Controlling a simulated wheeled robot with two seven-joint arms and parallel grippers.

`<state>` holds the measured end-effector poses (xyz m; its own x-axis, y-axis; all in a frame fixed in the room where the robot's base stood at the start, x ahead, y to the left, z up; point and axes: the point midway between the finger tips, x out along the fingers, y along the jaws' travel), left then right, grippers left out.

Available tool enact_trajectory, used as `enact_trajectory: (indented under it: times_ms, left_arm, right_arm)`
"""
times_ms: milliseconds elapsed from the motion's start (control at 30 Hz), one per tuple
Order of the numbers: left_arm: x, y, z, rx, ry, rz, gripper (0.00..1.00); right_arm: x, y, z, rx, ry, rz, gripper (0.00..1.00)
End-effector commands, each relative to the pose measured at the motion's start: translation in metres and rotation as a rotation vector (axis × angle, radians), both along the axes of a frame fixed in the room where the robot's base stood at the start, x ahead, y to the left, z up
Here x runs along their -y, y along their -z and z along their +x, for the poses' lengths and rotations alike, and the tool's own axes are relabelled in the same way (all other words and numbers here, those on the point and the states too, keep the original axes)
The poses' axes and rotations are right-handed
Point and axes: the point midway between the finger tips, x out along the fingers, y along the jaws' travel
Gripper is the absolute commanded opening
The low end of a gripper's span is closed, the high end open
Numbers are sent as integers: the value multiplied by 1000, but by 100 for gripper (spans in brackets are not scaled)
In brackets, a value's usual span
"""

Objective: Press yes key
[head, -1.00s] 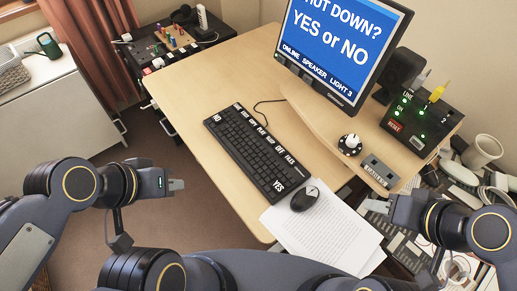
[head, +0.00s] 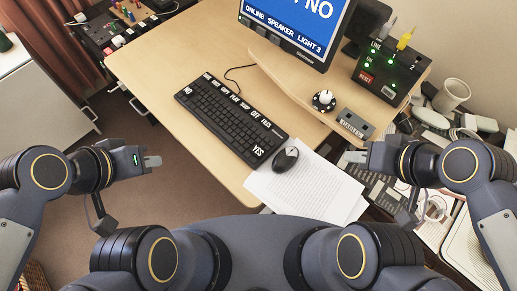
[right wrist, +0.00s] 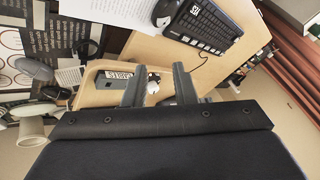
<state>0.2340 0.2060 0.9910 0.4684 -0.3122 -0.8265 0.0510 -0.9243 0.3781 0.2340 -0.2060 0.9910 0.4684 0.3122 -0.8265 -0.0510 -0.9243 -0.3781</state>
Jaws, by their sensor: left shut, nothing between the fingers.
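A black keyboard (head: 222,118) lies on the wooden desk, with white-lettered keys along its far edge. The YES key (head: 258,151) is at its near right corner and the NO key (head: 187,91) at its far left end. The YES key also shows in the right wrist view (right wrist: 194,10). My left gripper (head: 153,161) is shut and empty, left of the keyboard and apart from it. My right gripper (head: 354,157) is to the right of the keyboard and mouse. In the right wrist view its two fingers (right wrist: 158,82) stand apart with nothing held between them.
A mouse (head: 285,159) and printed paper (head: 305,188) lie right of the YES key. A monitor (head: 300,28) stands behind on a raised shelf, with a knob (head: 324,100) and a box with green lights (head: 388,75). Clear desk (head: 155,55) lies left of the keyboard.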

Motion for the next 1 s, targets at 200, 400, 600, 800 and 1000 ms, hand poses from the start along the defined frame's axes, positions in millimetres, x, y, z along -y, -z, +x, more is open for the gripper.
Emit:
enact_trajectory:
  times_ms: [200,400,600,800,1000]
  left_arm:
    - [0,0,0,0,0,0,0]
    - [0,0,0,0,0,0,0]
    - [0,0,0,0,0,0,0]
    - [0,0,0,0,0,0,0]
    - [0,0,0,0,0,0,0]
  right_arm:
    - [0,0,0,0,0,0,0]
    - [0,0,0,0,0,0,0]
    - [0,0,0,0,0,0,0]
    - [0,0,0,0,0,0,0]
    - [0,0,0,0,0,0,0]
